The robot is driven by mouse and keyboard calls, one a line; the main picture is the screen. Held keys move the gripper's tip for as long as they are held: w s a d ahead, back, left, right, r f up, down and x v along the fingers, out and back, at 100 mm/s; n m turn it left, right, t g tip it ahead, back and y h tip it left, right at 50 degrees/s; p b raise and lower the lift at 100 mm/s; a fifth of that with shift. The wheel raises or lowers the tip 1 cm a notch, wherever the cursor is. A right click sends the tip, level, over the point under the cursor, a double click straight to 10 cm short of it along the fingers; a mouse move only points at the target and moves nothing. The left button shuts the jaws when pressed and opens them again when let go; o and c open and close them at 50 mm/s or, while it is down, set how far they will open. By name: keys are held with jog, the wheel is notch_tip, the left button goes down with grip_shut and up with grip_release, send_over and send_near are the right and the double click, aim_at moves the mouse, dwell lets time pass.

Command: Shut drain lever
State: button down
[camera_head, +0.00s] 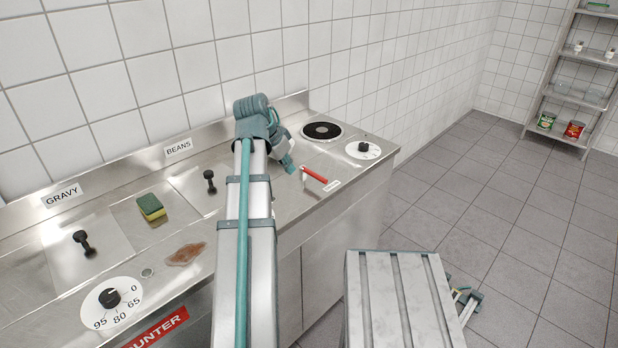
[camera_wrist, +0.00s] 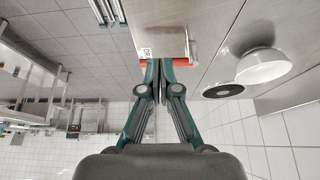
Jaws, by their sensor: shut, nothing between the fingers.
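The drain lever has a red handle (camera_head: 314,175) and sits at the front of the steel counter's right part, beside a small white label (camera_head: 333,185). My gripper (camera_head: 291,168) is just left of the handle in the head view, partly hidden by my arm. In the wrist view my gripper (camera_wrist: 164,62) has its fingers together and empty. The red handle (camera_wrist: 186,62) shows on both sides of the fingertips there, and the label (camera_wrist: 146,51) is beside it. I cannot tell whether fingers and handle touch.
A round black hotplate (camera_head: 322,131) and a white dial (camera_head: 363,149) lie to the right. A sponge (camera_head: 151,207), a brown spill (camera_head: 186,254) and lidded wells are on the left. A white bowl-like object (camera_wrist: 263,67) is near the hotplate in the wrist view. A tiled wall stands behind.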

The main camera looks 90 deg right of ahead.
jog(key=shift+s, duration=0.15)
jog(key=p+x, duration=0.1)
jog(key=x, duration=0.9)
jog(key=shift+s+d+r+p, duration=0.15)
jog(key=shift+s+d+p, duration=0.1)
jog(key=shift+s+d, duration=0.2)
jog(key=shift+s+d+r+p, duration=0.2)
jog(key=shift+s+d+p, duration=0.1)
jog(key=shift+d, duration=0.2)
jog(key=shift+s+d+r, duration=0.1)
jog(key=shift+s+d, duration=0.4)
